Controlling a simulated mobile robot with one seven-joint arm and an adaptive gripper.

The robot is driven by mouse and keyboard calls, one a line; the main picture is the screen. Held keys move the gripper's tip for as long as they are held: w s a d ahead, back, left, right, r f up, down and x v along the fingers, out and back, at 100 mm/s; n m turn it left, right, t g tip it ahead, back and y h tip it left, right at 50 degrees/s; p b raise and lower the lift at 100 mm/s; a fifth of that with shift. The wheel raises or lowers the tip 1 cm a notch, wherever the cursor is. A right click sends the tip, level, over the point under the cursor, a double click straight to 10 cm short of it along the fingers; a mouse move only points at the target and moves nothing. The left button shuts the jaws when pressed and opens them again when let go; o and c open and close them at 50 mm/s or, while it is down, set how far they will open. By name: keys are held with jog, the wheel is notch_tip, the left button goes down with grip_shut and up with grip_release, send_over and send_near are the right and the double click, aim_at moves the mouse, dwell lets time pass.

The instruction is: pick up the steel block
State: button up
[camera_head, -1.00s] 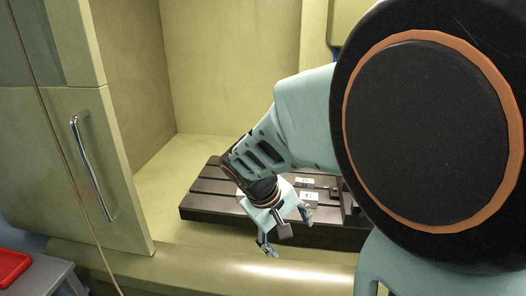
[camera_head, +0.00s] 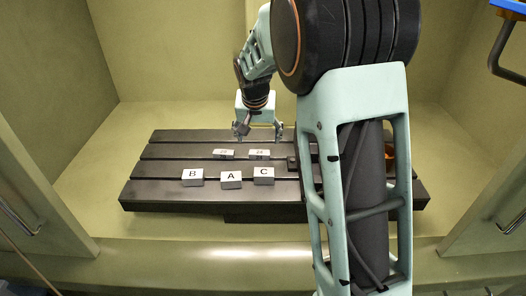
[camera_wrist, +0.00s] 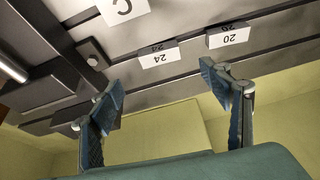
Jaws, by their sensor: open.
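Several light grey blocks sit on a dark slotted plate (camera_head: 160,193). Blocks marked B (camera_head: 193,178), A (camera_head: 231,180) and C (camera_head: 264,176) are in front. Two smaller blocks, marked 20 (camera_head: 223,153) and 24 (camera_head: 259,154), are behind them. I cannot tell which is the steel block. My gripper (camera_head: 259,133) is open and empty above the plate's back edge, behind the numbered blocks. In the wrist view, block 24 (camera_wrist: 158,54) and block 20 (camera_wrist: 229,38) lie beyond my spread fingers (camera_wrist: 160,82), and part of block C (camera_wrist: 124,10) shows at the top.
A small dark block (camera_wrist: 92,54) is fixed or resting on the plate, left of block 24 in the wrist view. A metal rod (camera_wrist: 12,67) shows at the far left there. Yellowish cabinet walls (camera_head: 180,55) enclose the plate. My arm hides the plate's right part.

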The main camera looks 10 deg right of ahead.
aim_at(260, 152)
jog(key=p+x, duration=0.1)
jog(key=x, duration=0.8)
jog(key=c, duration=1.6)
